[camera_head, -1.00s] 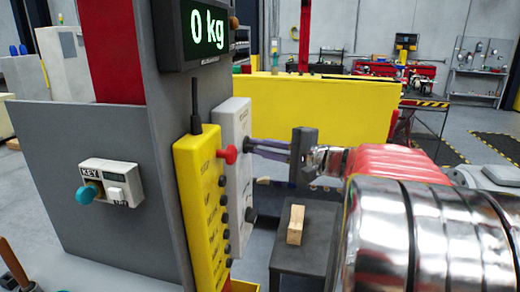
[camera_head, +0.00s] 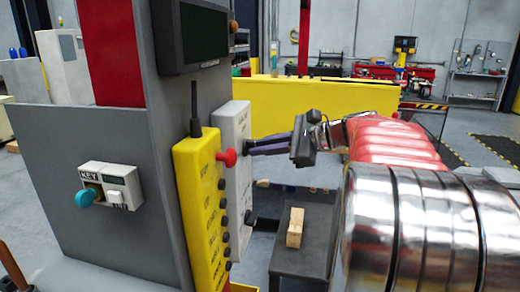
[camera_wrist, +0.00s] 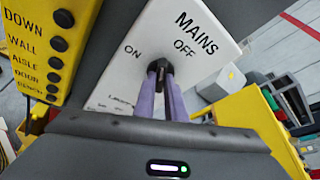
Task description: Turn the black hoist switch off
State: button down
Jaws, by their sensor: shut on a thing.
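A white panel (camera_head: 233,150) is mounted on the right side of the grey post. The wrist view shows it up close, labelled MAINS, with ON at left and OFF at right. My gripper (camera_head: 254,146) reaches it from the right with its purple fingers. In the wrist view, the fingers (camera_wrist: 165,88) are shut on a black switch knob (camera_wrist: 160,67) between the two labels. Much of the knob is hidden by the fingers, so its exact pointing is hard to tell. A second black knob (camera_head: 250,214) sits lower on the white panel, free of my gripper.
A yellow button box (camera_head: 200,190) with a red button (camera_head: 228,157) stands left of the panel. The display (camera_head: 203,32) above is dark. A key box (camera_head: 112,186) is on the post. A dark table (camera_head: 303,243) with a wooden block (camera_head: 295,228) stands below my arm.

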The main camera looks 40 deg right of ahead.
jog(key=m, duration=0.1)
jog(key=m+g+y, duration=0.1)
jog(key=m+g, duration=0.1)
jog(key=m, duration=0.1)
jog(key=shift+w+d+f+y, duration=0.15)
jog(key=shift+d+y, duration=0.1)
jog(key=shift+y, duration=0.15)
dwell(0.4)
jog(key=c, duration=1.8)
grip_release()
jog(key=v, duration=1.4)
jog(key=shift+w, duration=0.15)
